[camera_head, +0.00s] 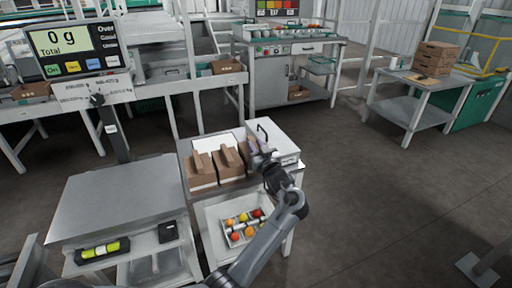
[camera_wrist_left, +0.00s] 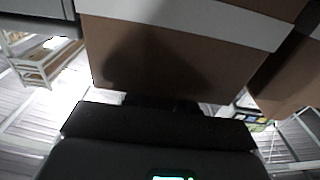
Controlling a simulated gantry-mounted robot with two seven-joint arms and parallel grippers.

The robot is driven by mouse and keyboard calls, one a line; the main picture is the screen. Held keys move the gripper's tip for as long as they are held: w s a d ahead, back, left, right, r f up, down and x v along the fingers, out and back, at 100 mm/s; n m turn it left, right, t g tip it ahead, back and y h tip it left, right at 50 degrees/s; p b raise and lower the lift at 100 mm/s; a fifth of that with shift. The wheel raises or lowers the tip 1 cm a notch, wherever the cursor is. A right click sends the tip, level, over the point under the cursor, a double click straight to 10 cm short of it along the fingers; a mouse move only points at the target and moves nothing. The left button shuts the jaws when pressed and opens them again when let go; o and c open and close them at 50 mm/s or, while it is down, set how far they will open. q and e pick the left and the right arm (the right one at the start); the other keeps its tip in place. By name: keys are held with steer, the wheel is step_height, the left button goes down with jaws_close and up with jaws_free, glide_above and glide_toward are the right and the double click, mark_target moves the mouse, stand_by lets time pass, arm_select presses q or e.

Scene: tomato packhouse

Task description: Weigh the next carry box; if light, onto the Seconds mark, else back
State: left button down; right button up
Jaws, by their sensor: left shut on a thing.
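My left gripper (camera_head: 260,160) is shut on a brown carry box at the right end of a row on the small stand. In the left wrist view this carry box (camera_wrist_left: 165,62), with a white band, fills the space just beyond the gripper (camera_wrist_left: 160,104). Other brown carry boxes (camera_head: 201,170) stand to its left, close together; the arm and gripper partly hide the held one. The scale's steel platform (camera_head: 120,198) is empty, and its display (camera_head: 62,39) reads 0 g. I cannot make out a Seconds mark. My right gripper is out of view.
A white case (camera_head: 284,146) with a dark handle stands right beside the row. A tray of tomatoes (camera_head: 244,226) sits on the shelf below. The scale's post (camera_head: 112,128) rises behind the platform.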

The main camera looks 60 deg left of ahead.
arm_select(q)
steer(key=shift+f, duration=0.5)
stand_by(0.5)
steer(key=c, duration=0.8)
jaws_free()
steer(key=shift+c, duration=0.2)
steer(key=shift+f, duration=0.1)
